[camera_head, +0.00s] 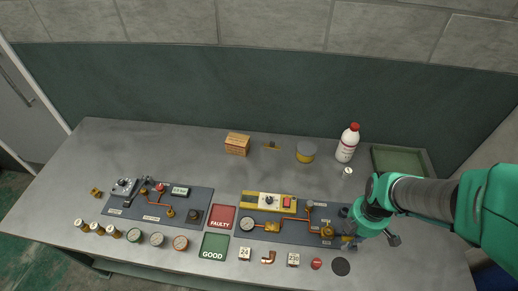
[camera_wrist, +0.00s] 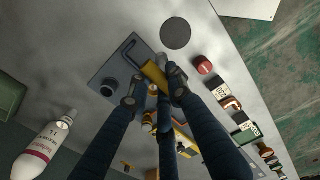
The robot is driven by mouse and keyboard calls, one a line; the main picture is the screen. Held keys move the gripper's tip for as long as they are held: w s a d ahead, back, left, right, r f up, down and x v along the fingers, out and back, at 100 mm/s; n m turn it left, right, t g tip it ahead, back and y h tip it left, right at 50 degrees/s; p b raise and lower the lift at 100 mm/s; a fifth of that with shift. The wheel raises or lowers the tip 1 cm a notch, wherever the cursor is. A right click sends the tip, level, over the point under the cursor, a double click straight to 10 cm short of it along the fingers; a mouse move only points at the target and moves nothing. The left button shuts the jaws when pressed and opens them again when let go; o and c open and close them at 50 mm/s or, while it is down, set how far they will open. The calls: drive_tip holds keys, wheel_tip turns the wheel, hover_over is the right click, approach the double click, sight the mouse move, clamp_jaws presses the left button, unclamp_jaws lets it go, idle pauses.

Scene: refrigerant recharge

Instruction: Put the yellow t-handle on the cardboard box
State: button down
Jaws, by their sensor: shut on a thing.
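My gripper (camera_head: 351,241) is low over the right end of the right-hand dark panel. In the wrist view its fingers close around a yellow bar-shaped piece (camera_wrist: 155,74), which looks like the yellow t-handle. The fingers hide part of it, and I cannot tell whether it is clear of the panel (camera_wrist: 118,62). The cardboard box (camera_head: 237,144) stands at the back of the table, left of centre and far from my gripper. A small yellow-and-dark piece (camera_head: 271,146) lies just right of the box.
A grey-topped yellow tin (camera_head: 305,152), a white bottle with a red cap (camera_head: 348,143) and a green tray (camera_head: 398,160) stand along the back. Red FAULTY (camera_head: 220,218) and green GOOD (camera_head: 214,246) pads lie between the panels.

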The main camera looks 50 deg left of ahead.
drive_tip(key=w+a+r+p, duration=0.2)
drive_tip(key=a+r+p, duration=0.15)
drive_tip(key=a, duration=0.85)
drive_tip(key=s+a+r+p, duration=0.1)
drive_tip(key=s+a+p, duration=0.1)
drive_tip(key=a, duration=0.9)
drive_tip(key=s+a+r+p, duration=0.1)
drive_tip(key=s+a+p, duration=0.2)
drive_tip(key=a, duration=0.9)
drive_tip(key=s+a+r+p, duration=0.1)
drive_tip(key=s+a+p, duration=0.2)
drive_tip(key=s+a, duration=0.3)
drive_tip(key=a, duration=0.5)
drive_tip(key=shift+a, duration=0.2)
drive_tip(key=shift+a, duration=0.1)
drive_tip(key=w+a+f+p, duration=0.1)
drive_tip(key=w+a, duration=0.5)
drive_tip(key=a, duration=0.8)
drive_tip(key=shift+a+f+p, duration=0.2)
drive_tip(key=shift+a+p, duration=0.05)
drive_tip(key=shift+p, duration=0.6)
drive_tip(key=shift+w, duration=0.1)
drive_tip(key=shift+f, duration=0.1)
drive_tip(key=shift+f+p, duration=0.4)
drive_tip(key=shift+f, duration=1.3)
